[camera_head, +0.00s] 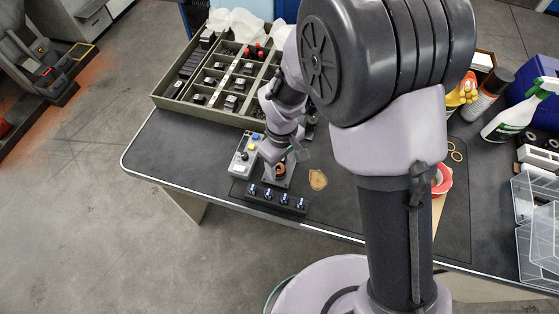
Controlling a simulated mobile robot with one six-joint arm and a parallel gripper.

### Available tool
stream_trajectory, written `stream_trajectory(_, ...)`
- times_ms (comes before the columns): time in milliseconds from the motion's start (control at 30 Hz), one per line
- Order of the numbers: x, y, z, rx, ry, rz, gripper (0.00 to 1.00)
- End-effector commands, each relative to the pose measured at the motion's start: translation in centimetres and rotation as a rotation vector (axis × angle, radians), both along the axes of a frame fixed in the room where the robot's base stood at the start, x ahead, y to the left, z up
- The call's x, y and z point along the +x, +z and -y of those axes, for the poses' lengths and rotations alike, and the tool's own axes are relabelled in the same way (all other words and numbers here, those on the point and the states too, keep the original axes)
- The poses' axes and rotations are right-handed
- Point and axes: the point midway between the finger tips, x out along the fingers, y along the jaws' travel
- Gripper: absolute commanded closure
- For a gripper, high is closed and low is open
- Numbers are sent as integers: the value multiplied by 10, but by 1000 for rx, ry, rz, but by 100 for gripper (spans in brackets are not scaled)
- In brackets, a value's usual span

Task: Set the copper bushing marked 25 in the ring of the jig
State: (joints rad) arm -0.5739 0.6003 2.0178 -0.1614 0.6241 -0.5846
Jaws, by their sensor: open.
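My gripper (288,157) is low over the front of the bench, pointing down, with its jaws open. A small copper-coloured round piece (280,169) shows just below it, on a grey block (275,182) that looks like the jig. The copper piece appears to be at the jig's ring, but I cannot tell whether it is seated. No number can be read on it, so I cannot confirm the mark 25. My gripper and wrist hide part of the jig.
A black strip with several blue-topped pieces (277,198) lies in front. A grey button box (246,154) stands left. A tan badge-shaped piece (318,180) lies right. A compartment tray (165,103) is behind. Spray bottle (515,113), red tape roll (443,179) and clear bins (540,228) are right.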

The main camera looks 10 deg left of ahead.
Motion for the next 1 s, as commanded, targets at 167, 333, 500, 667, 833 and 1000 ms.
stream_trajectory(167, 2, 57, -4, 9, 3, 13, 42)
stream_trajectory(333, 2, 115, -5, 10, 3, 17, 42)
stream_trajectory(500, 1, 155, -6, 12, 4, 21, 42)
stream_trajectory(667, 1, 170, -6, 11, 4, 20, 42)
stream_trajectory(833, 1, 170, -6, 10, 5, 19, 42)
stream_trajectory(1000, 1, 171, -6, 11, 5, 20, 42)
